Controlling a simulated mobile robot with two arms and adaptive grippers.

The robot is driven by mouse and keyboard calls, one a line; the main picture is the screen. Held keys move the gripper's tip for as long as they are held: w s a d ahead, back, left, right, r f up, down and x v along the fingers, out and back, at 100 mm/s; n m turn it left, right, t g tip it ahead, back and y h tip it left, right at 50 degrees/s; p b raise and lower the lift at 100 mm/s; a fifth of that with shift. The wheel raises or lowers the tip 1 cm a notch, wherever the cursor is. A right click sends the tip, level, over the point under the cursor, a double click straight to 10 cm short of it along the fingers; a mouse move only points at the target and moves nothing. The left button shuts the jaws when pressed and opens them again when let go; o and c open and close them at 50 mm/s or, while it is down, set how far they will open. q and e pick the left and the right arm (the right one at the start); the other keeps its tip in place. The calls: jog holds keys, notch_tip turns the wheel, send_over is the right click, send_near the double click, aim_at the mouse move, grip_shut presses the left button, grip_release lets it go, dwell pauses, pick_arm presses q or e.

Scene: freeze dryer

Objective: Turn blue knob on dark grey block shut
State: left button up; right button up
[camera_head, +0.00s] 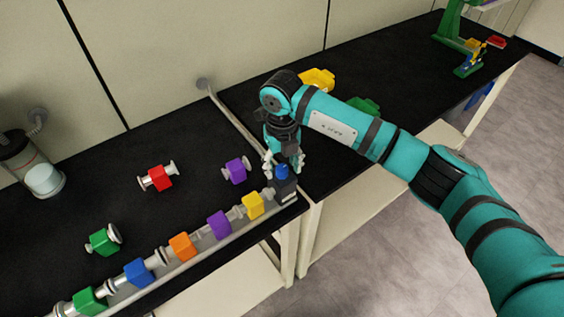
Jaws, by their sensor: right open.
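The dark grey block (286,190) stands at the right end of a row of coloured blocks along the table's front edge. Its blue knob (281,171) sits on top. My right gripper (284,166) points down directly over the block, its open fingers on either side of the knob. I cannot tell whether the fingers touch the knob. My left gripper is not in view.
A metal rail joins yellow (252,205), purple (219,224), orange (183,246), blue (138,272) and green blocks. Loose red (159,178), purple (235,171) and green (103,242) valves lie behind. A glass vessel (36,165) stands left. Yellow (318,78) and green (364,106) bins lie beyond my arm.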

jog(key=shift+f, duration=0.35)
grip_shut()
jog(key=shift+f+n+b, duration=0.1)
jog(key=shift+n+b, duration=0.3)
jog(key=shift+b, duration=0.35)
jog(key=n+b, duration=0.8)
jog(key=b, duration=0.2)
jog(key=shift+b, duration=0.35)
jog(key=n+b, duration=0.3)
jog(key=n, duration=0.1)
jog(key=shift+n, duration=0.4)
jog(key=n, duration=0.1)
jog(key=n+b, duration=0.2)
jog(key=n, duration=0.1)
jog(key=shift+r, duration=0.25)
jog(key=shift+n, duration=0.3)
